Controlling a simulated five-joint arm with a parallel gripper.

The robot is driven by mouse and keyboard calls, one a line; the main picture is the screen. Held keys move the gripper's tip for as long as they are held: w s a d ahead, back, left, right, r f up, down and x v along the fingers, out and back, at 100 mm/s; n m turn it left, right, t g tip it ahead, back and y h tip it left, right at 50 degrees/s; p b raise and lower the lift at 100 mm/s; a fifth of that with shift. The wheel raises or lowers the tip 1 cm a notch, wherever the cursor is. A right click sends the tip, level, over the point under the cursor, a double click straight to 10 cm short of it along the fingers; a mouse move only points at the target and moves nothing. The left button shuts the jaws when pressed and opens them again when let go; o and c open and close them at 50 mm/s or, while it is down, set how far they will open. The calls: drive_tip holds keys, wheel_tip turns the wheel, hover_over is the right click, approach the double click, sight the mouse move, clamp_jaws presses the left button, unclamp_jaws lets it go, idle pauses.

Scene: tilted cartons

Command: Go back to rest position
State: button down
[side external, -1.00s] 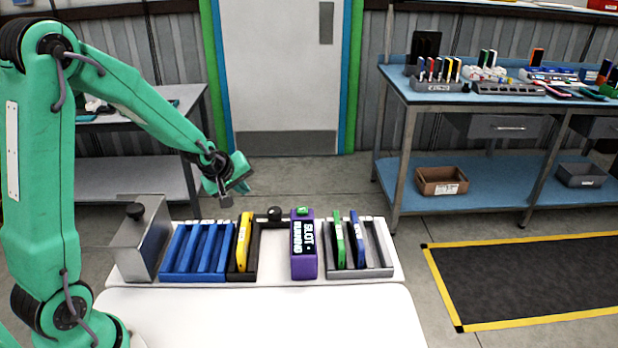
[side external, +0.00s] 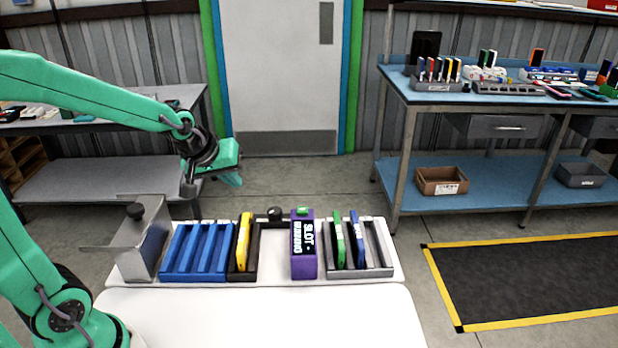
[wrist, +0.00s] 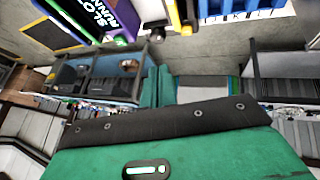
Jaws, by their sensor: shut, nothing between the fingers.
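My gripper (side external: 232,172) is teal and hangs in the air above and behind the blue slotted tray (side external: 196,276) in the side view. Its fingers also show in the wrist view (wrist: 158,84), side by side and closed, with nothing between them. The yellow carton (side external: 243,240) leans in the black tray (side external: 268,240). A green carton (side external: 339,240) and a blue carton (side external: 356,240) lean in the grey tray (side external: 381,262). The gripper is apart from all of them.
A purple box (side external: 304,268) with a slot label and green top stands between the trays. The white table front (side external: 260,318) is clear. Benches stand behind.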

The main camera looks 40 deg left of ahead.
drive_tip(key=s+d+r+m, duration=0.3)
drive_tip(key=s+m, duration=0.1)
drive_tip(key=s, duration=0.3)
drive_tip(key=s+d+r+m+h, duration=0.1)
drive_tip(key=s+d+m, duration=0.3)
drive_tip(key=s, duration=0.4)
drive_tip(key=shift+s+r+g, duration=0.2)
drive_tip(key=shift+r+g, duration=0.2)
drive_tip(key=shift+r, duration=0.5)
